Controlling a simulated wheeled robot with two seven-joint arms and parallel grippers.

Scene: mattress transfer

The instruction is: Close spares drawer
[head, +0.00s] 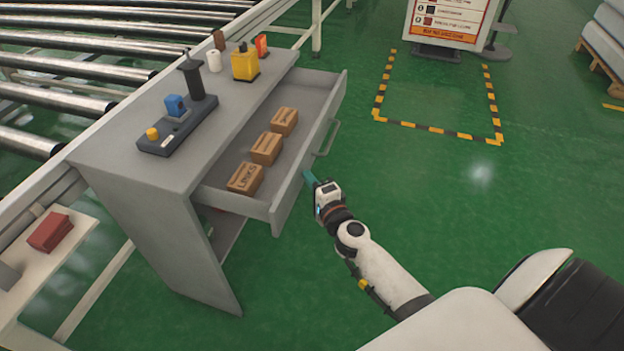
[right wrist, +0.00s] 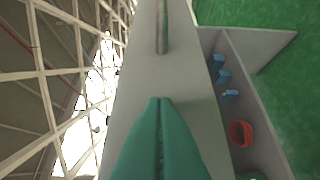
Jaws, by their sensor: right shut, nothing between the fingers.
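The grey spares drawer (head: 324,98) is pulled out of the grey cabinet (head: 130,160), with several small brown cardboard boxes (head: 266,148) inside in a row. Its bar handle (head: 328,138) is on the front panel. My right gripper (head: 309,177) is outside the drawer, by the near part of its front panel. In the right wrist view the teal fingers (right wrist: 158,104) are shut and empty, pointing along the grey front panel (right wrist: 185,80), with the handle (right wrist: 163,25) beyond them. I cannot tell whether they touch the panel. My left gripper is out of view.
The cabinet top holds a dark device (head: 178,125), a yellow container (head: 244,63) and a white cup (head: 214,61). A roller conveyor (head: 60,65) runs behind. A shelf under the drawer holds blue pieces (right wrist: 221,76) and a red ring (right wrist: 241,133).

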